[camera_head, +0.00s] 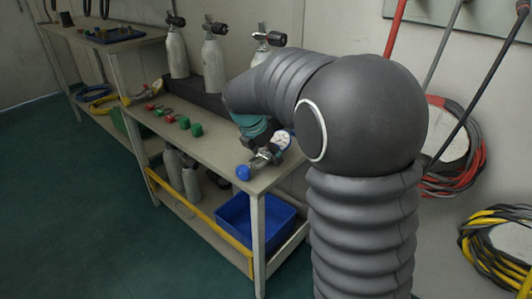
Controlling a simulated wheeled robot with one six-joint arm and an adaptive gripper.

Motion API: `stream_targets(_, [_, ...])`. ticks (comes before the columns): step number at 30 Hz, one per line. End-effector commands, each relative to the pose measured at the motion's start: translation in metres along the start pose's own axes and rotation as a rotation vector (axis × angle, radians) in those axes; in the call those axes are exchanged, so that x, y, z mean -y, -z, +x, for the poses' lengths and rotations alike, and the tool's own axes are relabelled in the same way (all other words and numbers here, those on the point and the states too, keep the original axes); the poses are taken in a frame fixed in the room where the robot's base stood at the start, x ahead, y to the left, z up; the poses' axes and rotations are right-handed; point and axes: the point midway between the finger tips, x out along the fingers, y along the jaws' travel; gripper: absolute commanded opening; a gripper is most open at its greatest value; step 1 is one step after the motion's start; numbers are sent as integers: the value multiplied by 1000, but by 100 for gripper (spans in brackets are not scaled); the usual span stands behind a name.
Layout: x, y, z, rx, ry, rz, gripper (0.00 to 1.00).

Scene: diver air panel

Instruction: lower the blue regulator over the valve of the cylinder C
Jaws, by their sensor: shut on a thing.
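My gripper (262,148) hangs over the near right end of the bench, partly hidden by my arm. It is shut on the blue regulator, whose blue knob (243,172) points to the lower left and whose white gauge (281,140) faces the camera. Three pale cylinders with black valve knobs stand in a row along the back of the bench: a left one (177,54), a middle one (213,63), and a right one (259,57) mostly hidden behind my arm. I cannot read any letter on them, so I cannot tell which is cylinder C. The regulator is apart from all three valves.
Several small red and green pieces (184,122) lie on the bench (205,150) to the left of my gripper. A blue bin (258,222) and more cylinders (190,183) are on the lower shelf. Hoses hang on the right wall. The floor at left is clear.

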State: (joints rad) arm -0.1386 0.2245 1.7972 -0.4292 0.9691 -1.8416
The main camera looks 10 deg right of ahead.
Motion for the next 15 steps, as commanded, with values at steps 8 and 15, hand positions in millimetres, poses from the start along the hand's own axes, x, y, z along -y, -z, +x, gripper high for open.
stream_targets(8, [0,0,1,1,-1,0,100])
stream_targets(15, [0,1,1,0,0,0,100])
